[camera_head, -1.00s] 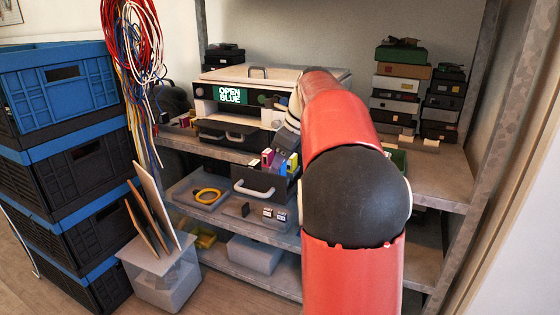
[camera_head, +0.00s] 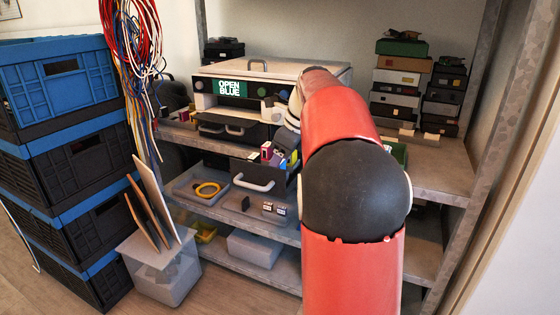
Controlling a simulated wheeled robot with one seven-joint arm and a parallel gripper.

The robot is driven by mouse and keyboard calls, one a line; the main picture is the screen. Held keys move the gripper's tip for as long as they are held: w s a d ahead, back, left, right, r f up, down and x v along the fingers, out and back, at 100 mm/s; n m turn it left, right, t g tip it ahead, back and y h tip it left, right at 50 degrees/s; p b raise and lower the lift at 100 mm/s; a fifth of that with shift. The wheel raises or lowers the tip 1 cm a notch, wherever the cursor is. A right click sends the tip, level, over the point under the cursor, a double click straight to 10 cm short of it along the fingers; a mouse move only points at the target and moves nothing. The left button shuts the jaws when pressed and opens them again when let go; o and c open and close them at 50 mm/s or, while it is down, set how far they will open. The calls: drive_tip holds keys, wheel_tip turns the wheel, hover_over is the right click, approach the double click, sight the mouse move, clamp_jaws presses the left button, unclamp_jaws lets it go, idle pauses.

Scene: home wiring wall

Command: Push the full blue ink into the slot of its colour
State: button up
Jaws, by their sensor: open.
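A printer (camera_head: 262,80) stands on the shelf with a green sign (camera_head: 230,89) reading "OPEN BLUE". Below it a dark drawer (camera_head: 256,184) with a light handle is pulled out. My gripper (camera_head: 286,146) is a dark shape over the cartridges, mostly hidden by my red arm. It is open, and its fingertips are hard to make out.
Two small dark cartridges (camera_head: 273,209) with white labels and a tray holding a yellow ring (camera_head: 206,190) lie on the lower shelf. Blue-black crates (camera_head: 70,150) and hanging cables (camera_head: 137,50) are at the left. Stacked boxes (camera_head: 397,85) stand at the right.

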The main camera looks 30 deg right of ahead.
drive_tip(key=p+v, duration=0.1)
drive_tip(key=v, duration=0.6)
drive_tip(key=shift+r, duration=0.35)
drive_tip(key=shift+s, duration=0.2)
drive_tip(key=s+a+f+n+t+h, duration=0.1)
drive_tip(key=s+a+f+n, duration=0.6)
drive_tip(key=s+n, duration=0.5)
drive_tip(key=s+a+f+n+t+h, duration=0.1)
drive_tip(key=s+a+f+n, duration=0.7)
drive_tip(key=n, duration=0.8)
drive_tip(key=s+a, duration=0.2)
drive_tip(key=s, duration=0.2)
drive_tip(key=shift+a+h, duration=0.2)
drive_tip(key=shift+h, duration=0.2)
drive_tip(key=shift+c, duration=0.2)
